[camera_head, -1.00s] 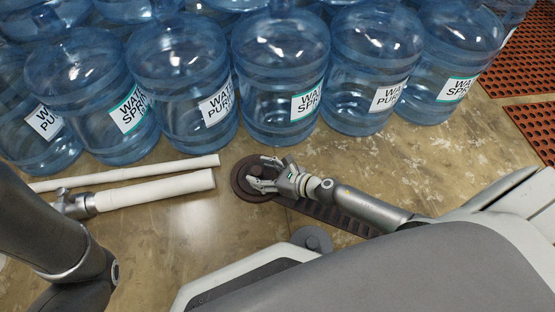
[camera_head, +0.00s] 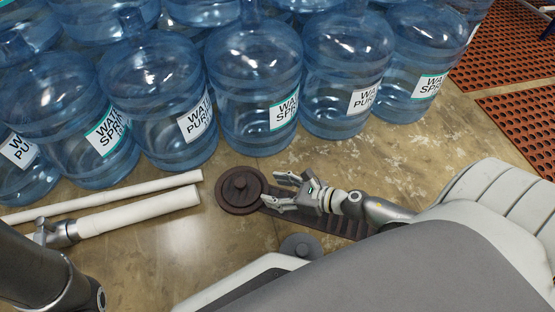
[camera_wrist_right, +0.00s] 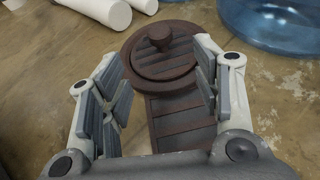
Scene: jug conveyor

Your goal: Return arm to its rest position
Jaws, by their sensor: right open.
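My right gripper (camera_head: 280,193) is open and empty, just right of a round dark brown disc with a central knob (camera_head: 240,187) at the end of a ribbed dark strip (camera_head: 330,222). In the right wrist view the open fingers (camera_wrist_right: 157,92) frame the strip, with the disc and its knob (camera_wrist_right: 159,38) beyond them. My right arm (camera_head: 385,211) reaches in from the right. My left arm shows at the lower left; its gripper cannot be made out.
Several blue water jugs (camera_head: 255,85) stand in rows along the back. Two white tubes (camera_head: 140,213) lie at the left. Red perforated mats (camera_head: 520,110) are at the right. Bare floor (camera_head: 420,150) lies between jugs and my right arm.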

